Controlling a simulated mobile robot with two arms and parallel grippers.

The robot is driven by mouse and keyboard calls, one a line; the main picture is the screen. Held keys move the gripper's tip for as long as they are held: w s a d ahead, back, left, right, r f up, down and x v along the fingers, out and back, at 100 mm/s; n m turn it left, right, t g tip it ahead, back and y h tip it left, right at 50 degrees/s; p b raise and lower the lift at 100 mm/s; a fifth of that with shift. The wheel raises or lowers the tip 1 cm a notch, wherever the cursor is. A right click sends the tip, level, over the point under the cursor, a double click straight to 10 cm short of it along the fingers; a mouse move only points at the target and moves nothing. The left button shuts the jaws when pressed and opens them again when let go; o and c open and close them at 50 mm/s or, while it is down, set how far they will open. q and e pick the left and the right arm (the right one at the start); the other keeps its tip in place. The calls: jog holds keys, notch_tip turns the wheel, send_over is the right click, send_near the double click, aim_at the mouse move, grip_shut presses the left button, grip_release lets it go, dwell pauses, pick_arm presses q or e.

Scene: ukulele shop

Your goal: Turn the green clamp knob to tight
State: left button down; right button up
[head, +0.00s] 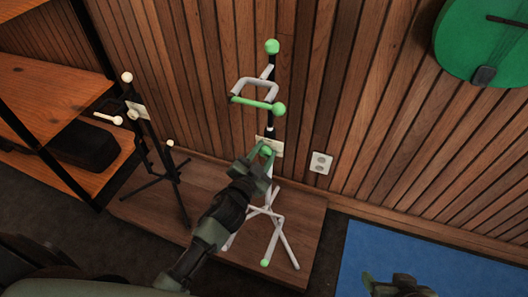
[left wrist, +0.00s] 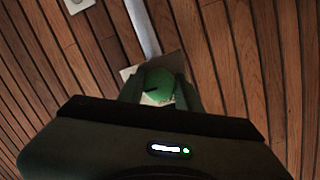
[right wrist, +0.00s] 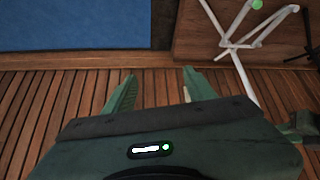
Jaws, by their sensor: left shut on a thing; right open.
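The green clamp knob (left wrist: 160,84) sits between the fingers of my left gripper (left wrist: 158,92) in the left wrist view, with a dark mark on its face and a pale plate (left wrist: 150,99) behind it. In the head view the knob (head: 267,151) is on the post of the white and green stand (head: 273,187), and my left gripper (head: 258,162) is shut on it. My right gripper (right wrist: 157,88) is open and empty, away from the stand; it also shows at the lower right of the head view (head: 392,280).
The stand is on a wooden platform (head: 308,215) against a slatted wall. A black stand (head: 160,170) is to its left, near wooden shelves (head: 50,105). A blue mat (head: 430,255) lies at right. A green ukulele (head: 485,40) hangs on the wall above a socket (head: 320,162).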

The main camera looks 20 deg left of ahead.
pick_arm(q)
jog(key=c, duration=1)
grip_release()
jog(key=shift+d, duration=0.15)
jog(key=shift+s, duration=0.35)
jog(key=s, duration=0.2)
jog(key=s+p, duration=0.1)
jog(key=s, duration=0.1)
jog(key=s+r, duration=0.1)
jog(key=s, duration=0.2)
jog(key=shift+a, duration=0.35)
pick_arm(e)
jog(key=s+d+f+g, duration=0.1)
jog(key=s+g, duration=0.2)
jog(key=s, duration=0.2)
jog(key=shift+s+d+f+h, duration=0.15)
jog(key=shift+s+d+h, duration=0.2)
jog(key=shift+s+h, duration=0.05)
